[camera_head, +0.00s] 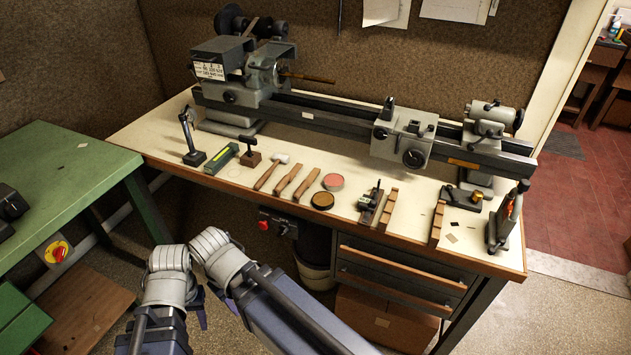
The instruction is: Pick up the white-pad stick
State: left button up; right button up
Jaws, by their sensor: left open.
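The white-pad stick (268,174) lies on the cream bench top, a brown wooden stick with a whitish pad at its far end. It is the leftmost of three similar sticks lying side by side. My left gripper (201,308) is low in front of the bench, well short of the stick, open and with nothing seen in it. It is partly hidden by my own arm. My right gripper (229,299) is close beside it, mostly hidden behind my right arm, so its jaws cannot be made out.
Two more wooden sticks (286,180) lie just right of it. A pink round tin (333,182) and a dark round tin (322,201) stand farther right. A green box (222,158) and a small dark stand (250,157) are left. The lathe (330,115) runs behind.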

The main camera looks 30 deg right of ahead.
aim_at(298, 167)
jog(key=i+j+z, duration=0.15)
jog(key=z, duration=0.75)
jog(key=i+j+z, duration=0.15)
jog(key=j+z, duration=0.15)
jog(key=j, duration=0.15)
jog(key=i+j+z, duration=0.1)
jog(key=j+z, duration=0.15)
jog(key=j, duration=0.2)
jog(key=i+j+z, duration=0.1)
jog(key=j+z, duration=0.2)
jog(key=j, duration=0.85)
jog(key=i+j, duration=0.15)
jog(key=j, duration=0.55)
jog(key=z, duration=0.05)
